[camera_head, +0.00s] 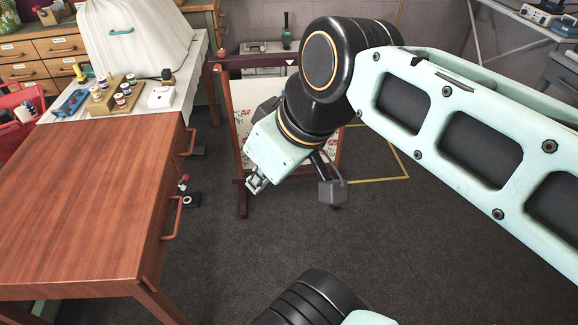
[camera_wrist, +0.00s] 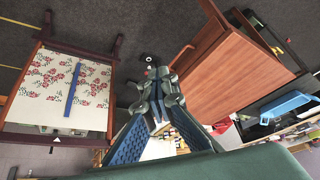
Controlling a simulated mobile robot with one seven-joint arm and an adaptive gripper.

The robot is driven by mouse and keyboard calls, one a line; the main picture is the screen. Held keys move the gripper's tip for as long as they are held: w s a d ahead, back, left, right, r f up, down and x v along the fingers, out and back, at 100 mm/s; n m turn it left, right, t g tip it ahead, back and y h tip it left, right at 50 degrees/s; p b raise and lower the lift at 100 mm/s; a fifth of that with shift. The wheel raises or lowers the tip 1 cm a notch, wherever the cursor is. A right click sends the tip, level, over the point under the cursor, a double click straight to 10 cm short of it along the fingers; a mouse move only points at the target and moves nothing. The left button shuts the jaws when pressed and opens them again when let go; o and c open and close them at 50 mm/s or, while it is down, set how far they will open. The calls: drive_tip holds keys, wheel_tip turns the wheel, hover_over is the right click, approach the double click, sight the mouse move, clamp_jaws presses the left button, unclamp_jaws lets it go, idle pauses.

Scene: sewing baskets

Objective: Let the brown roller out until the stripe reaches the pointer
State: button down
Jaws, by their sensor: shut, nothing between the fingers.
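A dark red-brown frame stands on the floor with pale floral cloth in it; its top bar (camera_head: 255,61) shows behind my arm. A small white triangular pointer sits on the top bar and shows in both views (camera_head: 290,62) (camera_wrist: 57,140). I cannot tell which bar is the brown roller. My gripper (camera_head: 255,185) is shut and empty, in front of the frame and apart from it; it also shows in the wrist view (camera_wrist: 158,88).
A brown wooden table (camera_head: 85,200) with side handles stands left of my gripper. A white-topped table behind it holds jars, a blue tray (camera_head: 70,103) and a white-covered object (camera_head: 135,40). Dark carpet (camera_head: 235,260) in front of the frame is clear.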

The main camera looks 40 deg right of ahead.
drive_tip(key=shift+s+d, duration=0.5)
drive_tip(key=shift+d, duration=0.3)
idle(0.4)
drive_tip(key=c, duration=1.8)
unclamp_jaws()
drive_tip(key=shift+r, duration=0.15)
wheel_tip(320, 180, up, 6)
drive_tip(key=p, duration=0.3)
drive_tip(key=w+a+f+m, duration=0.25)
drive_tip(key=w+a, duration=0.35)
drive_tip(key=a, duration=0.5)
wheel_tip(320, 180, up, 14)
drive_tip(key=p, duration=1.5)
drive_tip(key=shift+d+r+n+h+p, duration=0.15)
drive_tip(key=shift+d+n+h+p, duration=0.05)
drive_tip(key=shift+n+h+p, duration=0.2)
